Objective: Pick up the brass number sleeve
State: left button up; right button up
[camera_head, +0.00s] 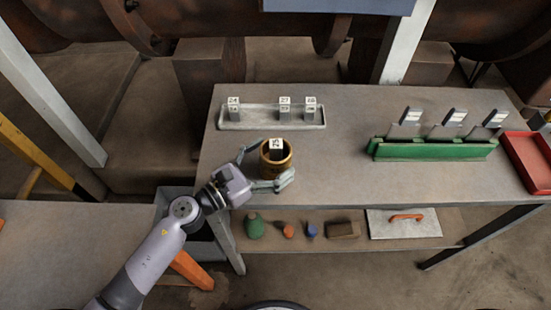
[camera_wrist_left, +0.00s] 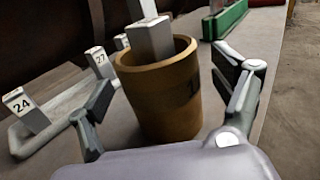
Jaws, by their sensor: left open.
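The brass number sleeve (camera_head: 278,169) is an upright open cylinder near the front left of the table. A grey block marked 25 (camera_head: 276,145) stands inside it and sticks out of the top. My left gripper (camera_head: 266,164) is open, with one finger on each side of the sleeve. In the left wrist view the sleeve (camera_wrist_left: 165,98) stands between the spread fingers (camera_wrist_left: 172,98), with visible gaps on both sides. A dark number shows on its side, partly turned away. The sleeve rests on the table. My right gripper is out of view.
A pale tray (camera_head: 262,125) with numbered blocks stands behind the sleeve. A green rack (camera_head: 432,152) with several upright pieces and a red tray (camera_head: 530,162) are to the right. Bare table (camera_head: 340,165) lies between sleeve and rack. A lower shelf holds several small items.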

pick_arm(q)
jog(key=shift+w+d, duration=0.4)
jog(key=shift+d, duration=0.15)
jog(key=shift+c, duration=0.5)
jog(key=c, duration=1.6)
